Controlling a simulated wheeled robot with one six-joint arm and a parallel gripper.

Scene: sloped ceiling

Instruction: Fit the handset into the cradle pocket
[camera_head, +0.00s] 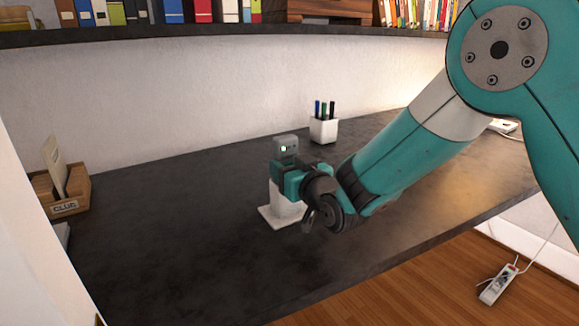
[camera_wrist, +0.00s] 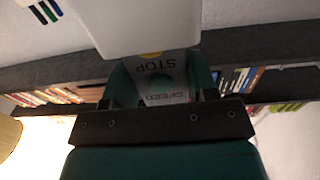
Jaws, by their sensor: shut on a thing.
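The handset (camera_head: 286,144) is grey with a small lit display, and it stands about upright in the head view. My gripper (camera_head: 287,180) is shut on it, below the display. In the wrist view, which is upside down, the handset (camera_wrist: 163,85) shows STOP and SPEED labels between my fingers (camera_wrist: 160,82). The white cradle (camera_head: 270,216) stands on the dark desk directly below my gripper. Its white body (camera_wrist: 142,25) fills the top of the wrist view and covers the handset's lower end. I cannot tell how far that end sits in the pocket, which is hidden.
A white pen cup (camera_head: 323,130) with several pens stands behind and right of my gripper. A wooden box (camera_head: 65,190) with a card in it stands at the far left. A shelf of books (camera_head: 200,28) runs above the desk.

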